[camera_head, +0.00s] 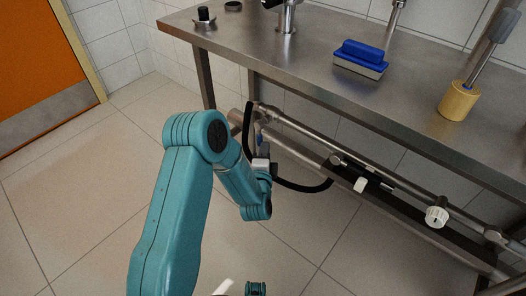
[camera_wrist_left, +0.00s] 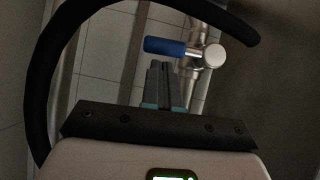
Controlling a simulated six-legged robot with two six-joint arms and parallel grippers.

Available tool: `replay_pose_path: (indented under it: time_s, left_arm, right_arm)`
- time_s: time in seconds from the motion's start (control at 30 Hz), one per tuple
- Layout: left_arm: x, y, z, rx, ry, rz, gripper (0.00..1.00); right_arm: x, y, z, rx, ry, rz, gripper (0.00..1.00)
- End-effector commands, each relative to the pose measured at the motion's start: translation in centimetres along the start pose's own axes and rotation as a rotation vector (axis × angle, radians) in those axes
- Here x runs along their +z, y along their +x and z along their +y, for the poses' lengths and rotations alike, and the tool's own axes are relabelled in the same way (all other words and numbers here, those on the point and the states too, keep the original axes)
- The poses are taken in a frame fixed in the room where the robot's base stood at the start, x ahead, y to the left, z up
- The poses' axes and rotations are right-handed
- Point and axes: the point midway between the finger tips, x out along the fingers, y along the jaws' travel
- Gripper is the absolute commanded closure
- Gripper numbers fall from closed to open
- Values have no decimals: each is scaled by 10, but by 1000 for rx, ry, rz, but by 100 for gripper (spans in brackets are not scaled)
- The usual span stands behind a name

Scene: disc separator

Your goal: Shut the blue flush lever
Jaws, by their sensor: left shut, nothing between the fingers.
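The blue flush lever (camera_wrist_left: 164,46) shows in the left wrist view, attached to a metal pipe fitting with a round pale end (camera_wrist_left: 213,56). It lies roughly sideways, pointing left from the fitting. My left gripper (camera_wrist_left: 160,68) is shut and empty, with its fingertips just below the lever in that view. I cannot tell whether they touch it. In the head view, my left arm reaches to the pipes under the counter's left end, where the gripper and lever are small and hard to make out.
A steel counter (camera_head: 300,58) overhangs the pipes. A black hose (camera_head: 303,188) loops around the work area and also arches across the left wrist view (camera_wrist_left: 45,75). A pipe with a white knob (camera_head: 437,216) runs to the right. A blue brush (camera_head: 361,55) and yellow holder (camera_head: 459,102) stand on the counter.

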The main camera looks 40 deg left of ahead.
Motion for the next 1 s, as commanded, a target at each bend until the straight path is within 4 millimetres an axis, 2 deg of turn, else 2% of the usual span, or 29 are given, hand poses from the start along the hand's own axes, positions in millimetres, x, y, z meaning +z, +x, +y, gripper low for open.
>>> replay_pose_path:
  time_s: [0.43, 0.6, 1.0]
  left_arm:
    - [6, 5, 0, -1, 1, 0, 100]
    - [16, 14, 5, -2, 0, -3, 100]
    - [20, 16, 1, -4, -3, -13, 100]
  right_arm:
    - [-1, 2, 1, 0, 2, 2, 100]
    - [-4, 12, 6, 1, 5, 10, 100]
    - [-4, 10, 5, 1, 5, 12, 100]
